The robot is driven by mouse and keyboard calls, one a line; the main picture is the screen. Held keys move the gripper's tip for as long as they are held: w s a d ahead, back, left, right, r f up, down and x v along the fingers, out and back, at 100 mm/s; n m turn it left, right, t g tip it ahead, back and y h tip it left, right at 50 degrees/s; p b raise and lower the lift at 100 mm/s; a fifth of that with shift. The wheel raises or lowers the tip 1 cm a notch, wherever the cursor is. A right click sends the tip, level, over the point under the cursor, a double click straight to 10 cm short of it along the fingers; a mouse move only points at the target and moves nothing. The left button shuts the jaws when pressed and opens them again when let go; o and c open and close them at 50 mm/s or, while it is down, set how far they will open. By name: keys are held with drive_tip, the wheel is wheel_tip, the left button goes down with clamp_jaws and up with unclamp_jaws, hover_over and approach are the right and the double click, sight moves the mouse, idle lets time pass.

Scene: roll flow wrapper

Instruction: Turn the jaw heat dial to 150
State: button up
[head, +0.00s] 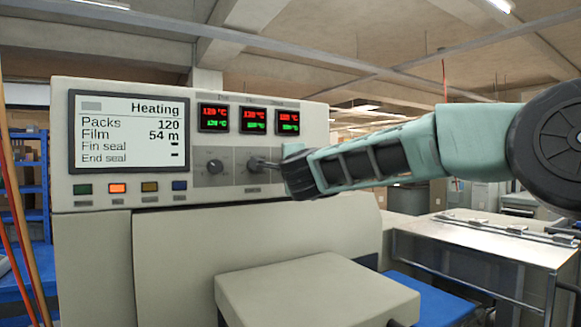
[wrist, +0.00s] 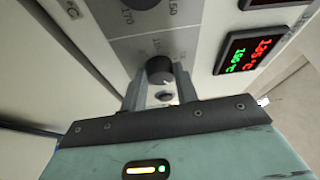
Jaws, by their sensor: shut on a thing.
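The grey panel (head: 235,181) on the machine front carries two dark dials. The left dial (head: 215,166) is free in the head view, and part of it shows at the top of the wrist view (wrist: 140,4). My gripper (head: 264,163) reaches in from the right to the right dial (head: 252,165). In the wrist view my gripper (wrist: 158,88) has its two fingers on either side of this dark round dial (wrist: 159,70), shut on it. The fingers hide part of its scale. Its label and exact setting are too small to read.
Three red-and-green temperature displays (head: 254,120) sit above the dials; the nearest one (wrist: 250,48) seems to read 135 red and 150 green. A screen (head: 130,130) reads Heating, with several coloured buttons (head: 118,188) below. A beige cover (head: 315,290) juts out below the panel.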

drive_tip(key=o, duration=1)
drive_tip(key=shift+c, duration=0.2)
drive_tip(key=b+v, duration=0.5)
drive_tip(key=v, duration=1.2)
drive_tip(key=shift+s, duration=0.2)
drive_tip(key=shift+s+f, duration=0.1)
